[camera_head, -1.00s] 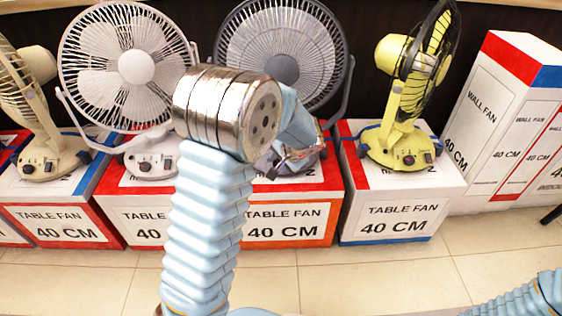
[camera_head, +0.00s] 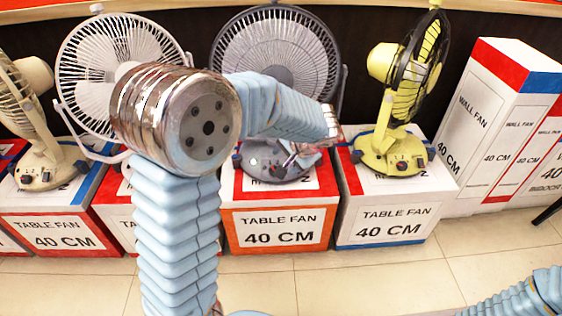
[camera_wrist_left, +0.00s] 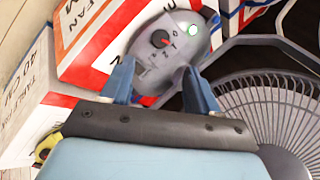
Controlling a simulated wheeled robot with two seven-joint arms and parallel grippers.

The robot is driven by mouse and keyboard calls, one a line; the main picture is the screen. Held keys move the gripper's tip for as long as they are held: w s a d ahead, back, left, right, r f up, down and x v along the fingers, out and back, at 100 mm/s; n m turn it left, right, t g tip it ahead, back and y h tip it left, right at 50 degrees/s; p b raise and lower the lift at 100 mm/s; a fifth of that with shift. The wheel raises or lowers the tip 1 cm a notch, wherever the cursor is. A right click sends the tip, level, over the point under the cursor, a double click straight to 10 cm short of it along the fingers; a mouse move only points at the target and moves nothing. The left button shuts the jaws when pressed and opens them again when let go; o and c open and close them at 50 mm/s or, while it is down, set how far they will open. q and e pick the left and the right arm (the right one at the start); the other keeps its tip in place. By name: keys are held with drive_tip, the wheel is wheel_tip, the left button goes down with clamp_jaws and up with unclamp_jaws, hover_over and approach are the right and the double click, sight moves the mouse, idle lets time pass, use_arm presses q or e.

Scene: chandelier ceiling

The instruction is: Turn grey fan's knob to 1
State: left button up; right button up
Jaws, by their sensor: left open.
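The grey fan (camera_head: 276,50) stands in the middle of the row on a table-fan box. Its grey base (camera_head: 262,178) is partly hidden behind my left arm in the head view. In the left wrist view its dark and red knob (camera_wrist_left: 159,39) sits on the grey panel beside a lit green light (camera_wrist_left: 192,30). Small markings surround the knob; I cannot tell surely which one it points at. My left gripper (camera_head: 300,160) is at the front of the base. In the wrist view its fingers (camera_wrist_left: 158,70) are apart and empty, just short of the knob.
A white fan (camera_head: 100,60) stands left of the grey fan, with a cream fan (camera_head: 38,165) beyond it. A yellow fan (camera_head: 395,150) stands close on the right. Wall-fan boxes (camera_head: 490,120) are at far right. The tiled floor (camera_head: 370,285) in front is clear.

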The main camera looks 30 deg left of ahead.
use_arm(q)
drive_tip(key=v, duration=0.3)
drive_tip(key=shift+s+d+r, duration=0.1)
idle(0.3)
drive_tip(key=s+d+f+g+h+p, duration=0.1)
drive_tip(key=s+d+f+h+p, duration=0.15)
drive_tip(key=f, duration=0.45)
drive_tip(key=s+d+f+g+h+p, duration=0.2)
drive_tip(key=s+d+f, duration=0.15)
drive_tip(key=f, duration=0.35)
drive_tip(key=s+d+f+n+h+p, duration=0.4)
drive_tip(key=s+d+f, duration=0.4)
drive_tip(key=s, duration=0.5)
wheel_tip(320, 180, down, 2)
drive_tip(key=shift+f+n+h+p, duration=0.1)
drive_tip(key=shift+n+h+p, duration=0.3)
drive_tip(key=shift+h+p, duration=0.3)
drive_tip(key=shift+w+f, duration=0.1)
drive_tip(key=shift+c, duration=0.3)
